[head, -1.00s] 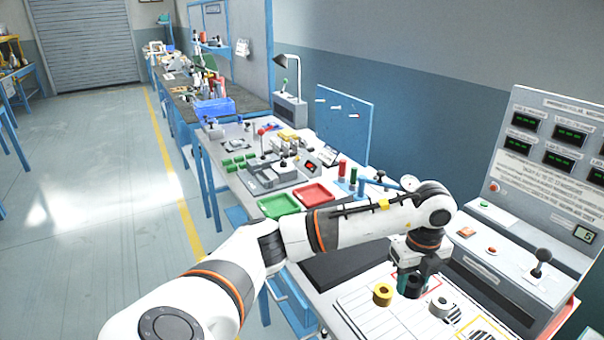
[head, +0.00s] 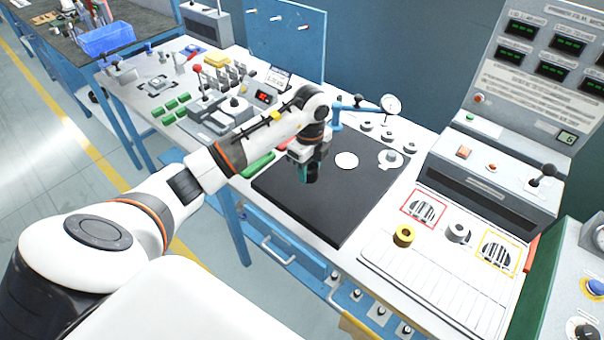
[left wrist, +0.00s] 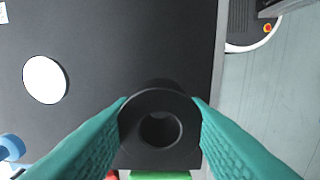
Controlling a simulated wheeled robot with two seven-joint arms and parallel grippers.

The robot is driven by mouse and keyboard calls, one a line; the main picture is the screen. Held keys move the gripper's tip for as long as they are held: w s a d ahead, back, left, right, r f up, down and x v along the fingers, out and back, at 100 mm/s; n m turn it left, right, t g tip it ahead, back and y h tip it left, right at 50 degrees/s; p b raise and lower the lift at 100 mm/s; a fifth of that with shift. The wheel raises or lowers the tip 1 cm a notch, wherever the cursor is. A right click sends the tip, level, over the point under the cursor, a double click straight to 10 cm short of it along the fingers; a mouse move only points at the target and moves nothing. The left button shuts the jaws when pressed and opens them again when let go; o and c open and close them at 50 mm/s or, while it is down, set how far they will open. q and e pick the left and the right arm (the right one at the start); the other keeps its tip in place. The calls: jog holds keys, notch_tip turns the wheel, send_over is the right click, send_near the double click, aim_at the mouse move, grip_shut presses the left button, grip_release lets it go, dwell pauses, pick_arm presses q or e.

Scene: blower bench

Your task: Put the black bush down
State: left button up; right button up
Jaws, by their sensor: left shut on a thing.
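My left gripper (head: 304,174) is shut on the black bush, above the left part of the black plate (head: 325,210) in the head view. In the left wrist view the black bush (left wrist: 160,101) is a dark ring with an open hole, held between the two teal fingers (left wrist: 160,130). In the head view it is hard to tell from the dark plate. A white round spot (head: 346,160) lies on the plate, right of the gripper; it also shows in the left wrist view (left wrist: 45,79). My right gripper is not in view.
A dial gauge (head: 390,105) stands behind the plate. A green tray (head: 258,164) is partly hidden by my arm.

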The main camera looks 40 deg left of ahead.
aim_at(309, 194)
pick_arm(q)
notch_tip(309, 194, down, 3)
jog(key=shift+d, duration=0.15)
notch_tip(309, 194, down, 4)
jog(key=shift+r+p, duration=0.15)
jog(key=shift+p, duration=0.35)
jog(key=shift+f, duration=0.2)
jog(key=o, duration=1.1)
jog(key=shift+o, duration=0.2)
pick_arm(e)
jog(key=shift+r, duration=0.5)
pick_arm(q)
jog(key=shift+r, duration=0.1)
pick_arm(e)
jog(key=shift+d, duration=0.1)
